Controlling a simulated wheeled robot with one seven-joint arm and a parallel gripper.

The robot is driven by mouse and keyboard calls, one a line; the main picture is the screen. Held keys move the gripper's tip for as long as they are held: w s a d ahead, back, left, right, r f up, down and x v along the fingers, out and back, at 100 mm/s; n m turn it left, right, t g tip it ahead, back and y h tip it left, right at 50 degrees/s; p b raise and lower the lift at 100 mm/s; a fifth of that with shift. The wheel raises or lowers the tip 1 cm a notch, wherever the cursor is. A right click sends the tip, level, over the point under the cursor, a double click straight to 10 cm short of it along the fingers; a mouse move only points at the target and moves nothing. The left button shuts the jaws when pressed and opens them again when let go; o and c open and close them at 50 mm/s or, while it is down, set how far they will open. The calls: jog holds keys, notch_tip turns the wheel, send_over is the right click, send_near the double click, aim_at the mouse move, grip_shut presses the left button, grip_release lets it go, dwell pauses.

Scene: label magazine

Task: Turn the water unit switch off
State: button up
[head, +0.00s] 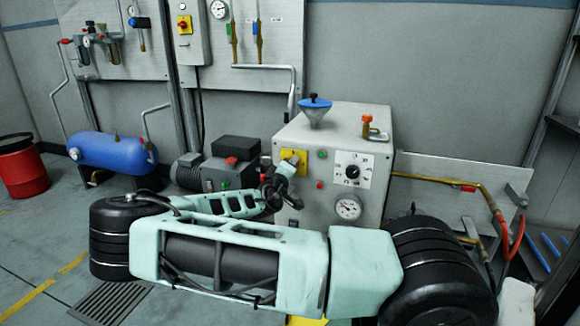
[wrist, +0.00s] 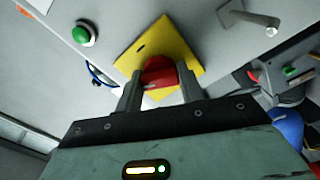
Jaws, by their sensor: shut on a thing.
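The water unit (head: 330,140) is a pale grey box in the middle of the head view. Its switch is a red knob on a yellow plate (head: 300,158) at the upper left of the front face. In the wrist view the red switch knob (wrist: 159,74) sits on the yellow plate (wrist: 187,50). My gripper (wrist: 160,85) has one finger on each side of the knob and is shut on it. In the head view my gripper (head: 282,172) reaches the plate and hides the knob. The switch's exact setting is hard to read.
A green button (wrist: 84,33) is beside the plate. The unit also carries a dial (head: 352,169), a gauge (head: 348,207) and a blue funnel (head: 315,108). A motor pump (head: 216,165) and a blue tank (head: 112,152) stand left. Pipes and a red hose (head: 505,235) are at right.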

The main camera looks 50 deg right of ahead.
jog(key=n, duration=0.5)
jog(key=shift+n, duration=0.3)
dwell(0.4)
jog(key=o, duration=1)
jog(key=shift+a, duration=0.1)
jog(key=v, duration=1.7)
jog(key=shift+s+a+f, duration=0.1)
jog(key=shift+a, duration=0.05)
